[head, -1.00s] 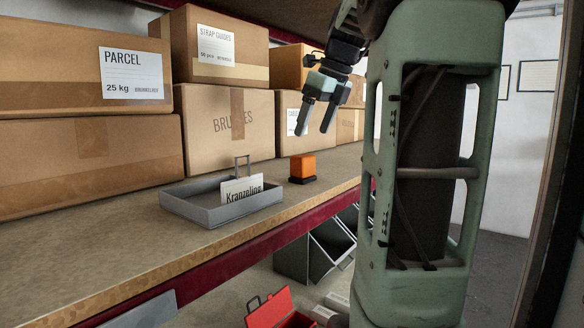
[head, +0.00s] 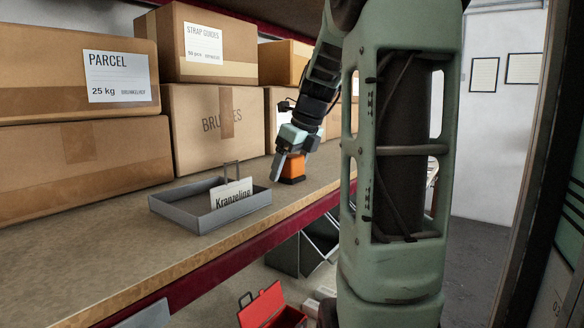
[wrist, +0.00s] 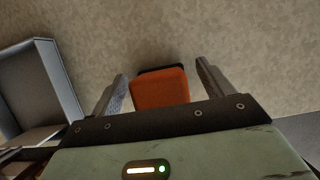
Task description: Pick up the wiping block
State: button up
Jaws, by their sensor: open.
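The wiping block (head: 292,170) is an orange block with a dark base, standing on the shelf board to the right of the grey tray. My gripper (head: 290,163) is lowered over it, and its near finger hides part of the block in the head view. In the wrist view the block (wrist: 160,88) lies between the two open fingers of my gripper (wrist: 161,85), with a gap on each side. The gap looks wider on the right.
A grey tray (head: 180,215) with a card reading "Kranzeling" (head: 231,195) stands left of the block. Cardboard boxes (head: 215,125) line the back of the shelf (head: 110,235). A red box (head: 262,305) sits below the shelf's front edge.

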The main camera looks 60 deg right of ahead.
aim_at(290, 155)
jog(key=c, duration=1.1)
notch_tip(290, 155, up, 10)
jog(key=shift+r+b, duration=0.1)
jog(key=shift+b, duration=0.6)
jog(key=o, duration=0.3)
jog(key=shift+c, duration=0.8)
